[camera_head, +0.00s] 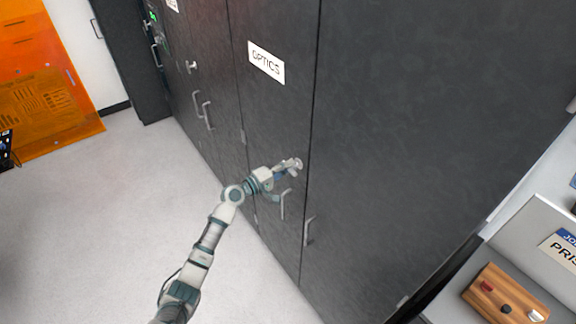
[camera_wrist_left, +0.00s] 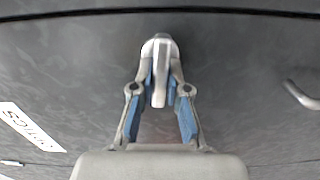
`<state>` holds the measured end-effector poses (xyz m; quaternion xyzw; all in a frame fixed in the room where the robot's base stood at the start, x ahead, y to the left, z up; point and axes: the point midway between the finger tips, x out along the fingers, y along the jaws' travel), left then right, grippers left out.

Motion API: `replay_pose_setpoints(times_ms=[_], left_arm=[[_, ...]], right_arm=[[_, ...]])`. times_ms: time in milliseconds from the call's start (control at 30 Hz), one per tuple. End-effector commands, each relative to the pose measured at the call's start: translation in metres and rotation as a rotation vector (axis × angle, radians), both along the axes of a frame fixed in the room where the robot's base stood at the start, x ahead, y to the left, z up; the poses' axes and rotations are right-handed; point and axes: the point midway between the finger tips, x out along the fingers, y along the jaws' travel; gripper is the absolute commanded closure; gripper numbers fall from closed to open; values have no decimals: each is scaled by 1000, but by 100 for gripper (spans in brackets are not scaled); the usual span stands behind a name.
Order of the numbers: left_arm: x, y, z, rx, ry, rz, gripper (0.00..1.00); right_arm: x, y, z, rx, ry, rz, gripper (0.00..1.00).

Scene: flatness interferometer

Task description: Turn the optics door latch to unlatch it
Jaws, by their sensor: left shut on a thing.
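The optics door (camera_head: 268,110) is a dark grey cabinet panel with a white "OPTICS" label (camera_head: 266,63). The label also shows at the left in the left wrist view (camera_wrist_left: 32,126). My left gripper (camera_head: 290,167) is at the door's right side, above a bar handle (camera_head: 283,205). In the left wrist view its blue-padded fingers (camera_wrist_left: 160,88) are closed around the silver latch (camera_wrist_left: 160,58). The latch lever points from its round base toward the gripper. In the head view the fingers largely hide the latch. My right gripper is not in view.
Another bar handle (camera_head: 309,231) is on the dark panel to the right. More handles (camera_head: 203,110) are on doors to the left. A wooden block (camera_head: 506,296) rests on a grey surface at the lower right. The light floor (camera_head: 110,220) at left is clear.

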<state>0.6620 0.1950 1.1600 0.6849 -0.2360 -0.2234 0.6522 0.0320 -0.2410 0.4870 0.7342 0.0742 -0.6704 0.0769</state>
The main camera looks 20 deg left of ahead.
Motion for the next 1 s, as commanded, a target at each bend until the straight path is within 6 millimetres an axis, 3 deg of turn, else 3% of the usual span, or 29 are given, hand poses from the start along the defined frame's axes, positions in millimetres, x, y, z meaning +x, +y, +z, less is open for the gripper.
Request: replay_pose_setpoints(times_ms=[500,533,600,1000], left_arm=[[-1,-1,-8,-8,23,-3,100],[-1,-1,-8,-8,23,-3,81],[-1,-1,-7,-8,23,-2,63],[-7,4,-3,-12,14,-1,61]], right_arm=[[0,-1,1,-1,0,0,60],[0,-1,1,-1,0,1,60],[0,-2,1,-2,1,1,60],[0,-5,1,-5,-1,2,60]])
